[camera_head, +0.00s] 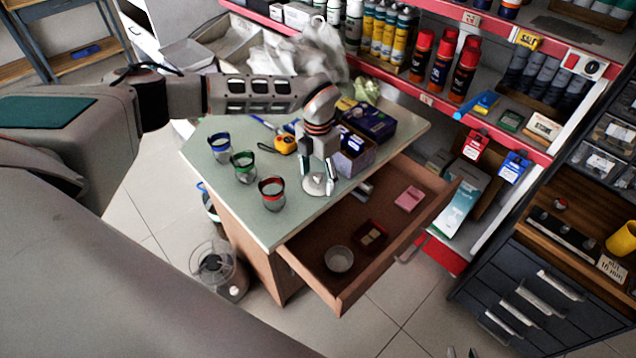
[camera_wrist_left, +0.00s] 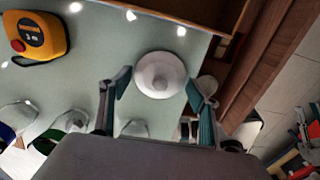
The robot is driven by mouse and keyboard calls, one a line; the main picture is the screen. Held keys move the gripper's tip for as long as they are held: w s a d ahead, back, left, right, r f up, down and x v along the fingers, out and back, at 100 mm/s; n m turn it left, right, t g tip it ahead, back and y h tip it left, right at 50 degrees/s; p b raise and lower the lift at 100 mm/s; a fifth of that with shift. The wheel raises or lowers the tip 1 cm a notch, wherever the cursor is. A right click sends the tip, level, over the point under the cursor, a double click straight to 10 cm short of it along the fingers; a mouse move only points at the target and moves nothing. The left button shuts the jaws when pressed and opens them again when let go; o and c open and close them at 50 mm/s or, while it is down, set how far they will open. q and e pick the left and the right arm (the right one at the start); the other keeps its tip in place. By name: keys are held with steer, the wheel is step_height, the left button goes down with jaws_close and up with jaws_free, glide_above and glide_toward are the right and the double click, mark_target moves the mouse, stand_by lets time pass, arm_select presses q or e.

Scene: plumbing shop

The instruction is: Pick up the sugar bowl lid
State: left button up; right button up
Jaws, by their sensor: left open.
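The sugar bowl lid is a white disc with a raised centre knob. In the head view the lid (camera_head: 314,187) lies on the pale green worktop, near the edge above the open drawer. In the left wrist view the lid (camera_wrist_left: 161,74) lies flat between and slightly beyond my fingertips. My left gripper (camera_head: 318,174) points down over it, fingers spread on either side and holding nothing; its fingers also show in the left wrist view (camera_wrist_left: 157,86). Small dark tips at the head view's bottom edge may be my right gripper (camera_head: 461,353); the rest of it is cut off.
A yellow tape measure (camera_head: 285,144) and a dark box (camera_head: 368,120) stand behind. The open drawer (camera_head: 330,296) holds a clear bowl (camera_head: 339,259).

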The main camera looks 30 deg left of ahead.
arm_select(q)
steer(key=shift+s, duration=0.1)
jaws_close()
